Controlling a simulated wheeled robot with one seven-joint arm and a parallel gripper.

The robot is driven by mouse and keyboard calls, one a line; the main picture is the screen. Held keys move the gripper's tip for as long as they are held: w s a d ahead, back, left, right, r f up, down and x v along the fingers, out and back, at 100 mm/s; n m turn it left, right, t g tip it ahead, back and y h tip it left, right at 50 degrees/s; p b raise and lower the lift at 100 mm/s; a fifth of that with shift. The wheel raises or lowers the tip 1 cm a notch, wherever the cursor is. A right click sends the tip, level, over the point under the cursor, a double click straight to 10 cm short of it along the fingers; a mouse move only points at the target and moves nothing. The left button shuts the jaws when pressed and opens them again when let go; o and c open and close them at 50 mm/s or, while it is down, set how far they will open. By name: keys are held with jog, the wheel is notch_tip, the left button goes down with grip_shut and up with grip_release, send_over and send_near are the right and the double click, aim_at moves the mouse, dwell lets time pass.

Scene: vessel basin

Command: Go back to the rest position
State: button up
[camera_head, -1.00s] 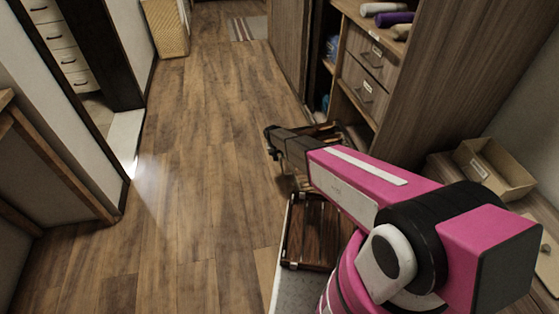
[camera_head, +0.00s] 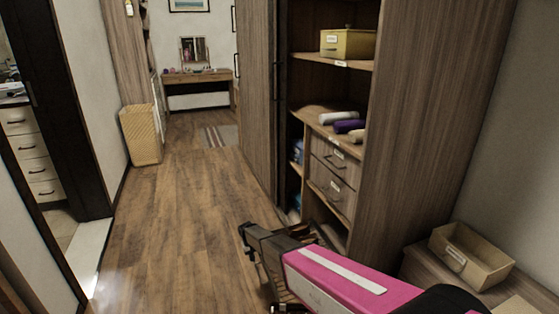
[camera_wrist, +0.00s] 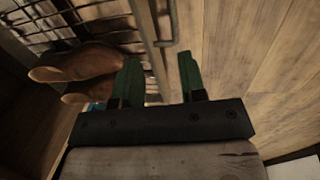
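My pink arm (camera_head: 335,284) reaches in from the lower right of the head view. It ends in my dark gripper (camera_head: 246,242), above the wooden floor in front of the open wardrobe. In the wrist view, the two green-faced fingers of my gripper (camera_wrist: 158,65) stand apart with nothing held between them. A rail with a metal bracket shows beyond the gap, not gripped.
Brown shoes (camera_wrist: 78,64) lie by a wire rack (camera_wrist: 45,22) left of the fingers. The wardrobe side (camera_head: 425,125) stands close on the right, with an open box (camera_head: 470,256) beside it. Wooden floor (camera_head: 180,205) is clear ahead and left. A wicker basket (camera_head: 141,135) stands farther back.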

jog(key=s+d+r+m, duration=0.1)
jog(key=s+d+r, duration=0.7)
jog(key=d, duration=0.3)
jog(key=s+d+r+m+y, duration=0.1)
jog(key=s+d+r, duration=0.7)
jog(key=d+r, duration=0.3)
jog(key=s+d+r+m+y, duration=0.1)
jog(key=s+d+r+m, duration=0.1)
jog(key=s+d+r, duration=0.5)
jog(key=d+r, duration=0.3)
jog(key=d, duration=0.3)
jog(key=shift+s+d+r+g, duration=0.15)
jog(key=shift+s+d+g, duration=0.1)
jog(key=shift+s+g, duration=0.15)
